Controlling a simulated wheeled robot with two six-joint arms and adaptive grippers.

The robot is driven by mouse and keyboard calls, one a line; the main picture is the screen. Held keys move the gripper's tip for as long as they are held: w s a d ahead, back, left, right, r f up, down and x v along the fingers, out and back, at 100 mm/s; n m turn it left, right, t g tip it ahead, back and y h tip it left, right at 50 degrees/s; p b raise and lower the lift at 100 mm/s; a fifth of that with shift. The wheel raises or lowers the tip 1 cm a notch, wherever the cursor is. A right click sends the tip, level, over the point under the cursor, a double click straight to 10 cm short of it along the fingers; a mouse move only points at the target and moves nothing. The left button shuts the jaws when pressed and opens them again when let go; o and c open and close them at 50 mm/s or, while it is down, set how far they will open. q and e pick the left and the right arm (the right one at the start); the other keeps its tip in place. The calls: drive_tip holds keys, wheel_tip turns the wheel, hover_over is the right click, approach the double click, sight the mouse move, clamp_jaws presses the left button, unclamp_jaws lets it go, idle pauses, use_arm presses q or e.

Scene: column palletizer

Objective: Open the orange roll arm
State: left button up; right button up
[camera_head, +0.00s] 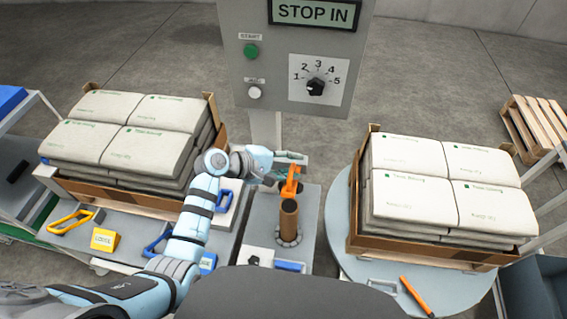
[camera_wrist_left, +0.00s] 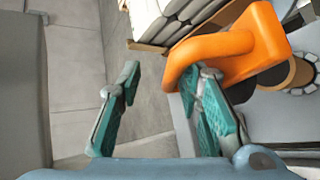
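The orange roll arm (camera_head: 291,183) stands at the top of a brown roll (camera_head: 289,217) on a grey plate, right of the head view's centre line. My left gripper (camera_head: 288,164) is at the roll arm's upper end. In the left wrist view, the gripper (camera_wrist_left: 158,80) is open, its teal fingers wide apart with nothing between their pads. The roll arm (camera_wrist_left: 245,48) fills the upper right there, its bent end close behind the right finger; I cannot tell whether they touch. The brown roll (camera_wrist_left: 300,72) is partly hidden by it. My right gripper is not in view.
A control panel (camera_head: 270,85) reading STOP IN rises behind my gripper. Stacked sacks (camera_head: 95,140) fill a carton on the left; another loaded carton (camera_head: 440,250) stands on a round table (camera_head: 345,265) at right. An orange bar (camera_head: 415,297) lies near the table's front edge.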

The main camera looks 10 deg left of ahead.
use_arm(q)
drive_tip(key=v, duration=1.1)
drive_tip(key=shift+a+r, duration=0.15)
drive_tip(key=shift+s, duration=0.1)
